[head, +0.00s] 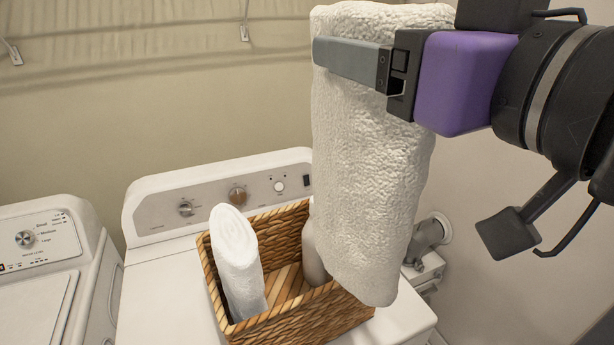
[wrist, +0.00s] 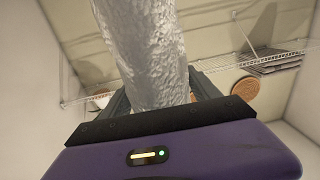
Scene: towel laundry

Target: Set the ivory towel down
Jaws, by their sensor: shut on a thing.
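The ivory towel (head: 365,170) is a rolled, textured towel that hangs upright in the head view. My gripper (head: 350,58) is shut on it near its upper end. The towel is held in front of and above the right side of a wicker basket (head: 300,318), and it hides part of the basket. In the wrist view the towel (wrist: 145,50) runs up between the fingers of my gripper (wrist: 160,95). I cannot tell from the head view whether its lower end touches the basket.
The basket stands on a white machine (head: 160,290) with knobs. A white rolled towel (head: 238,265) leans inside at the left, and a pale bottle-like object (head: 314,255) is partly hidden behind the held towel. Another white machine (head: 45,250) stands at the left. A wire shelf (wrist: 240,60) hangs above.

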